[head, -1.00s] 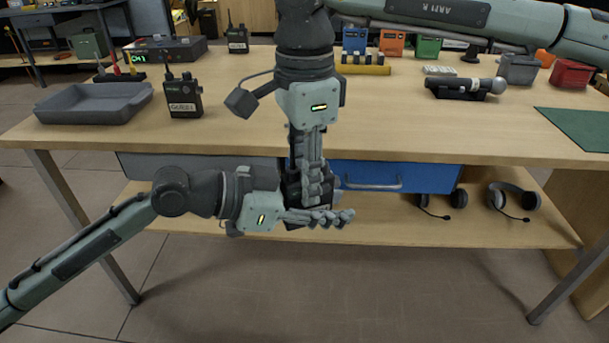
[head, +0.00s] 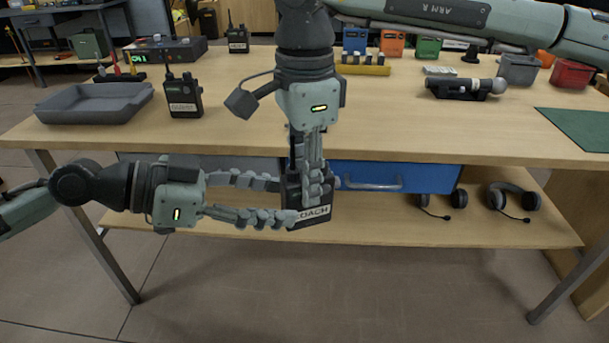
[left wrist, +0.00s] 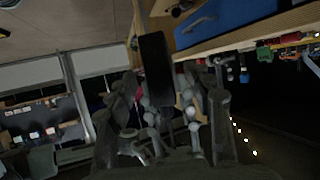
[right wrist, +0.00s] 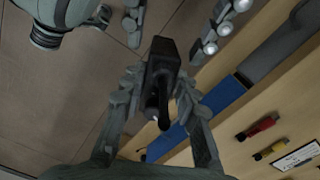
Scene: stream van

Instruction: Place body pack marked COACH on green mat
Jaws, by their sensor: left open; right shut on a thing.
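The black body pack (head: 312,212) with the white COACH label hangs in front of the table's front edge. My right gripper (head: 308,180) points down and is shut on it. The pack also shows between the fingers in the right wrist view (right wrist: 160,80) and as a dark block in the left wrist view (left wrist: 155,70). My left gripper (head: 285,200) comes in from the left, open, its fingers pointing at the pack; one fingertip overlaps the label's left edge, and I cannot tell whether it touches. The green mat (head: 580,127) lies flat at the table's right end, bare where visible.
Another body pack, labelled GUEST (head: 184,97), stands beside a grey tray (head: 95,112) on the left. A microphone on a black holder (head: 465,88) lies between my right gripper and the mat. A blue drawer (head: 395,176) sits under the tabletop, behind the held pack.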

